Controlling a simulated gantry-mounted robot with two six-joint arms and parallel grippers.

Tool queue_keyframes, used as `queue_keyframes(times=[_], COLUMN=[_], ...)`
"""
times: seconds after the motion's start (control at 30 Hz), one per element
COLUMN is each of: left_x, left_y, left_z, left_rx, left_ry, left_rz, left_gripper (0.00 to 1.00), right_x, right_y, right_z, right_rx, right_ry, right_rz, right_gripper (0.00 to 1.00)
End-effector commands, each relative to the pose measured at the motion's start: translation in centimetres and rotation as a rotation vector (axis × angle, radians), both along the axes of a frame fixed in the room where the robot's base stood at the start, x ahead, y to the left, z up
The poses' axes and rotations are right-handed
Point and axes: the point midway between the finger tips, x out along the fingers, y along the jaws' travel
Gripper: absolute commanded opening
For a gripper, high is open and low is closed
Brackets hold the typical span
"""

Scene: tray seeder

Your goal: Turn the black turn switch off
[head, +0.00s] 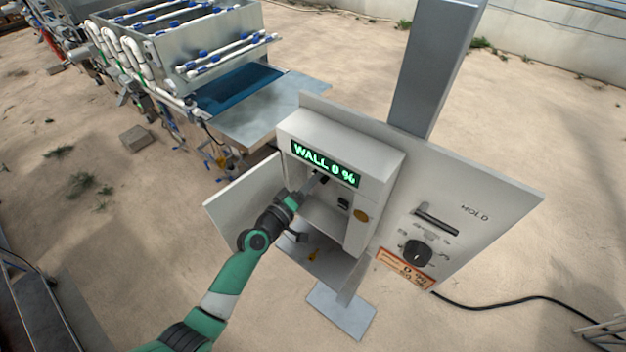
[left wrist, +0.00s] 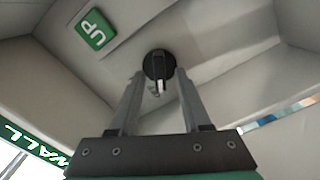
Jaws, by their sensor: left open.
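A round black turn switch (left wrist: 158,66) with a pale pointer shows in the left wrist view, on the back wall inside the grey control box (head: 395,165). In the head view the switch (head: 323,177) is a small dark spot below the green display, partly hidden by my gripper. My left gripper (head: 314,183) reaches into the box. In the left wrist view its two fingers (left wrist: 160,90) are apart, one to each side below the switch, with nothing held between them. Whether they touch it cannot be told. My right gripper is not in view.
The display (head: 326,163) reads "WALL 0 %". A green "UP" label (left wrist: 96,29) is beside the switch. Another black knob (head: 416,253) is on the right panel marked "MOLD". The box's open door (head: 238,197) stands left of my arm. A black cable (head: 500,302) lies at right.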

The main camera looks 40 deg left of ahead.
Motion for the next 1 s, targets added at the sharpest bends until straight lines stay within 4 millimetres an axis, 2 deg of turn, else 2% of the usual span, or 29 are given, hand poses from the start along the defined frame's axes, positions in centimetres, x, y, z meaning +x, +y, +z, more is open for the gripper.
queue_keyframes(times=[0.17, 0.5, 0.6, 0.73, 1.0], left_x=[-1.3, -8.9, -10.5, -11.5, -11.5], left_y=[-0.1, -1.1, -1.4, -1.5, -1.5], left_z=[0.0, -0.1, -0.2, 0.0, 0.0], left_rx=[0.0, -0.001, -0.001, 0.0, 0.0], left_ry=[0.002, 0.001, 0.002, 0.0, 0.0], left_rz=[0.001, 0.002, 0.001, 0.001, 0.0], left_gripper=[0.47, 0.47, 0.47, 0.47, 0.47], right_x=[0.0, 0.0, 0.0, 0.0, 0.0], right_y=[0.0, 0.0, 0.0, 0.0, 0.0], right_z=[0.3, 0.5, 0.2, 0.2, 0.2], right_rx=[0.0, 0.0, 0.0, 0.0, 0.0], right_ry=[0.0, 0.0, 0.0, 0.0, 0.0], right_rz=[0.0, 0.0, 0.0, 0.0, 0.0], right_gripper=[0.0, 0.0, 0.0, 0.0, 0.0])
